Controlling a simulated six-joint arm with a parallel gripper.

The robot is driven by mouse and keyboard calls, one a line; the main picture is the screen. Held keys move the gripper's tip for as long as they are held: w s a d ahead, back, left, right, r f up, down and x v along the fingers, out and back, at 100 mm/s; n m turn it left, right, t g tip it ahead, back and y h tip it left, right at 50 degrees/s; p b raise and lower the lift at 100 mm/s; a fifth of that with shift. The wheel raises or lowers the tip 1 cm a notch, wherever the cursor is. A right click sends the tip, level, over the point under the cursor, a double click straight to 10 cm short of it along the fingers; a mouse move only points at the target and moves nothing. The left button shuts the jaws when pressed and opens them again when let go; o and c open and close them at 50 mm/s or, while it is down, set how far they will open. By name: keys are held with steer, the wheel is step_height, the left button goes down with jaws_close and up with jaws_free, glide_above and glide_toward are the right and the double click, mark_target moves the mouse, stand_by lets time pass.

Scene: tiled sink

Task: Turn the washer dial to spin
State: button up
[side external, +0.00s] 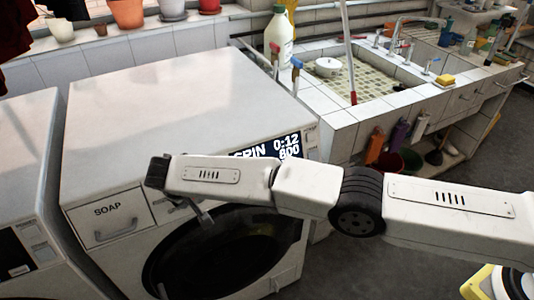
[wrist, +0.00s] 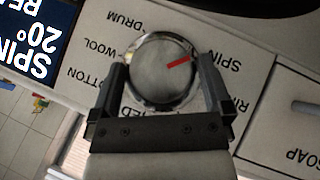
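The washer dial (wrist: 158,68) is a round metallic knob with a red pointer mark. In the wrist view the mark points up and right, toward the printed word SPIN (wrist: 222,59). My gripper (wrist: 163,80) has one finger on each side of the dial, pressed close against its rim. In the side external view my gripper (side external: 190,205) is at the washer's (side external: 165,95) front panel and the dial is hidden behind my arm. The washer display (side external: 275,146) reads SPIN 0:12 800, and part of it shows in the wrist view (wrist: 30,40).
The soap drawer (side external: 110,218) is left of my gripper and the dark round door (side external: 220,255) is below. A tiled sink (side external: 365,85) stands at the right rear, with a white bottle (side external: 279,40) beside it. Several pots line the back ledge.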

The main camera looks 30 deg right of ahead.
steer(key=shift+r, duration=0.2)
steer(key=v, duration=0.7)
steer(key=shift+s+a+r, duration=0.15)
stand_by(0.5)
steer(key=s+d+r+g+y, duration=0.1)
steer(key=d+r, duration=0.1)
steer(key=d, duration=1)
steer(key=s+d+r+g+y, duration=0.1)
steer(key=d+r, duration=0.2)
steer(key=d, duration=1)
steer(key=s+d+m, duration=0.1)
steer(key=s+d, duration=0.7)
steer(key=s, duration=0.2)
steer(key=s+d+f+m+y, duration=0.1)
steer(key=s+d+m, duration=0.1)
steer(key=s+d, duration=0.7)
steer(key=shift+s+y, duration=0.3)
steer(key=shift+s, duration=0.95)
